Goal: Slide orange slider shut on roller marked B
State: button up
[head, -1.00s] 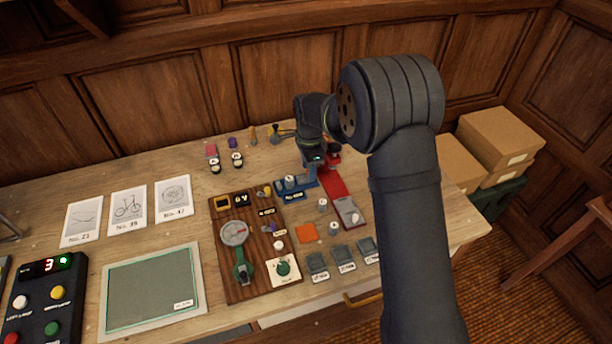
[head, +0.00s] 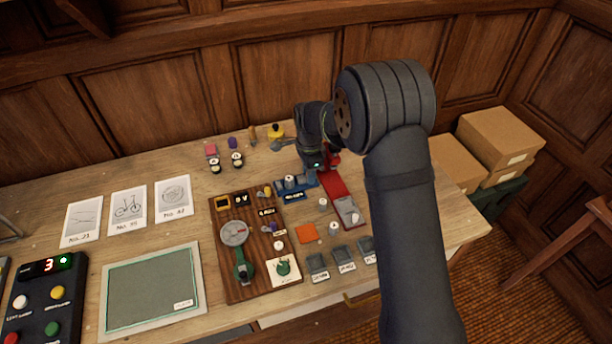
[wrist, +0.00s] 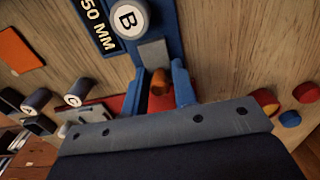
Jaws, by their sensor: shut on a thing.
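In the wrist view, the roller marked B (wrist: 128,19) lies in a blue holder (wrist: 167,22) beside a "50 MM" label (wrist: 96,22). A grey block (wrist: 152,53) sits in the holder between the roller and the orange slider (wrist: 160,84). The block's end is close to the roller; I cannot tell whether they touch. My gripper (wrist: 160,93) is shut on the orange slider, with one finger on each side. In the head view, my gripper (head: 319,166) is low at the right end of the blue holder (head: 309,179) and hides the slider.
A red base (head: 333,186) lies just right of the holder. Below it are an orange square (head: 306,233) and several small grey trays (head: 342,253). Two more marked rollers (wrist: 75,94) show in the wrist view.

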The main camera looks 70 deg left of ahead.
jog(key=shift+s, duration=1.25)
dwell(1.2)
